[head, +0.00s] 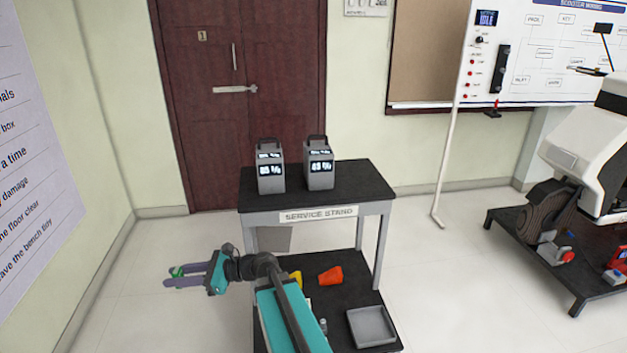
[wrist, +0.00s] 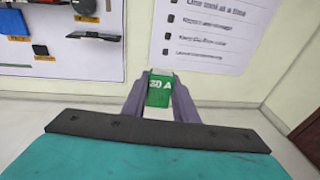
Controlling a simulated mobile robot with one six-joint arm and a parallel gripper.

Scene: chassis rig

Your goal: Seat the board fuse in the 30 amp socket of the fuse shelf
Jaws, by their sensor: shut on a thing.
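My gripper (head: 174,277) is at the lower left in the head view, out to the left of the service stand and pointing left. It is shut on the green board fuse (wrist: 158,95), which reads "30 A" in the wrist view. The fuse also shows as a small green patch between the jaws in the head view (head: 178,271). My gripper (wrist: 160,86) holds it clear of any surface. I cannot make out the fuse shelf or its 30 amp socket in either view.
The service stand (head: 345,188) carries two grey boxes with displays (head: 270,170) (head: 319,168). Its lower shelf holds an orange item (head: 330,276) and a grey tray (head: 371,326). A scooter wiring board (head: 545,60) hangs at right. Floor at left is clear.

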